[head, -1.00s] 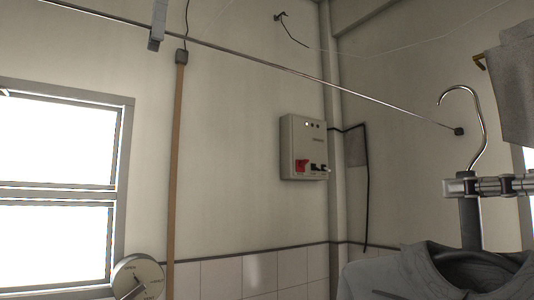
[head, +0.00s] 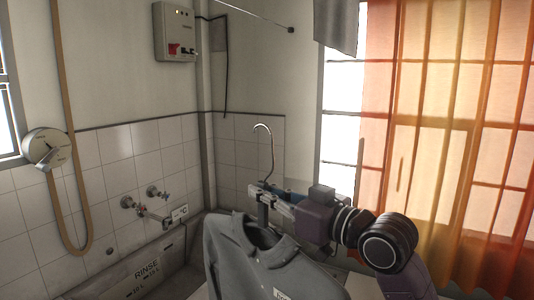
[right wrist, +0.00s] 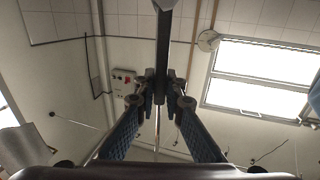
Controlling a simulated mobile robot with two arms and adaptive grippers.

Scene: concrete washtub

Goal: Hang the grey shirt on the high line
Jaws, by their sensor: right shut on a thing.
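The grey shirt (head: 245,262) hangs on a hanger with a curved metal hook (head: 271,145), in the lower middle of the head view. My right gripper (head: 266,196) is shut on the hanger's neck, just above the shirt collar. The right wrist view shows the fingers closed on the dark hanger neck (right wrist: 162,55). The hook's tip is free and touches nothing. The high line (head: 250,14) runs along the top of the head view to a dark wall mount (head: 291,30), above the hook in the picture. My left gripper is not in view.
A washtub (head: 140,268) marked RINSE with taps (head: 150,205) stands by the tiled wall. A switch box (head: 175,32) and a hose (head: 60,130) are on the wall. A grey cloth (head: 338,25) hangs at the top, beside an orange curtain (head: 450,120).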

